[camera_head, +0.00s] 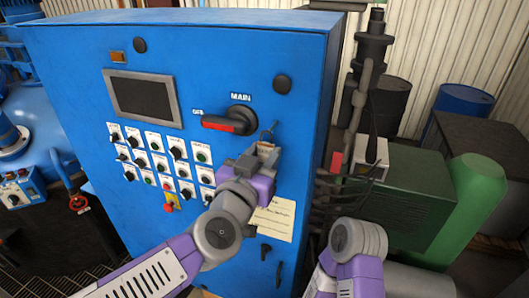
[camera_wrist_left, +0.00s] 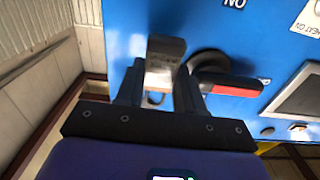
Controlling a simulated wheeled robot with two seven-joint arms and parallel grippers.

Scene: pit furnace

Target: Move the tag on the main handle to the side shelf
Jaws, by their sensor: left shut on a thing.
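The main handle (camera_head: 222,124) is a black rotary handle with a red grip on the blue cabinet's front, under the word MAIN. It also shows in the left wrist view (camera_wrist_left: 235,89). My left gripper (camera_head: 266,152) is just below and right of the handle. It is shut on the tag (camera_wrist_left: 164,68), a small pale grey-beige piece with dark print and a dark loop at one end. The gripper hides much of the tag in the head view. I cannot tell whether the loop touches the handle. My right arm is in the lower right, but its gripper does not show.
The blue cabinet (camera_head: 75,60) carries a screen (camera_head: 141,97), rows of knobs and a paper note (camera_head: 273,218). Right of it are pipes, a pale box with a red part (camera_head: 372,156) and a green machine (camera_head: 415,200). I cannot make out the side shelf for certain.

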